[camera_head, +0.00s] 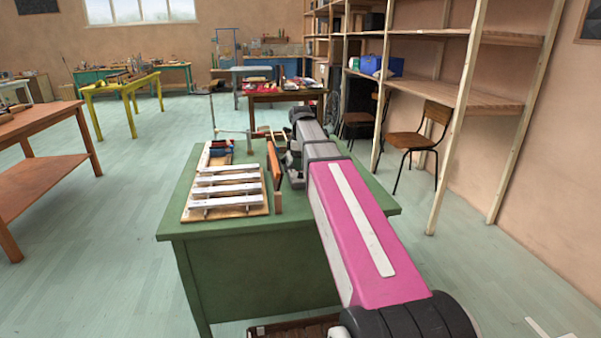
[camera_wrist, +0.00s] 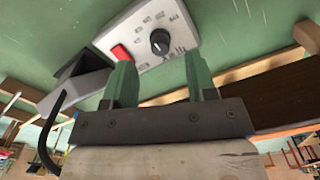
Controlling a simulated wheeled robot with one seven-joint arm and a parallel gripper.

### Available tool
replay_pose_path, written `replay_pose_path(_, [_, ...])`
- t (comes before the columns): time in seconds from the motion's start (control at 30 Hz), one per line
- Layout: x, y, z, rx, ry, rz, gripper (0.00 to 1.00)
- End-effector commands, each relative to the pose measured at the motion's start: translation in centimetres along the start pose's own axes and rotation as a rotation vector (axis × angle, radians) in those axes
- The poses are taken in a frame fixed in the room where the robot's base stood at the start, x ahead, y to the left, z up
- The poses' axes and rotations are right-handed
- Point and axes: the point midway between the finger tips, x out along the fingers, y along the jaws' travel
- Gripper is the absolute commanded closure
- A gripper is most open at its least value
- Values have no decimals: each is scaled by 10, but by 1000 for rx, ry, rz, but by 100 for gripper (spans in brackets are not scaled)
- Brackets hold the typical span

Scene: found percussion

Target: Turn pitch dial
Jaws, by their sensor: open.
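The pitch dial appears to be the black round knob (camera_wrist: 160,42) on a pale control box (camera_wrist: 143,28) in the wrist view. The box also carries a red switch (camera_wrist: 121,53) and small dark markings too small to read. My gripper (camera_wrist: 158,75) is open, its two green fingers apart and empty. The knob shows just beyond the fingertips, between them in the picture. I cannot tell the exact gap, but the fingers do not appear to touch it.
A green table (camera_head: 255,290) carries a wooden board with several pale bars (camera_head: 228,189) left of my arm. An upright brown panel (camera_head: 274,166) stands between them. Wooden shelves (camera_head: 470,100) and a chair (camera_head: 415,140) are at right. Open floor (camera_head: 90,270) lies left.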

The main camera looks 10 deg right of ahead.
Motion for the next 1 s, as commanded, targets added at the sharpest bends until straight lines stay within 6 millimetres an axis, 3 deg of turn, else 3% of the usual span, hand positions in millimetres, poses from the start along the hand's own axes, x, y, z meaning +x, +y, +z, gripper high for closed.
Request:
replay_pose_path(0.3, [36, 0, 0, 0, 0, -1, 48])
replay_pose_path(0.7, [41, 0, 0, 0, 0, 0, 48])
replay_pose_path(0.77, [41, 0, 0, 0, 0, 0, 64])
replay_pose_path(0.87, [41, 0, 0, 0, 0, 0, 97])
replay_pose_path(1.0, [41, 0, 0, 0, 0, 0, 97])
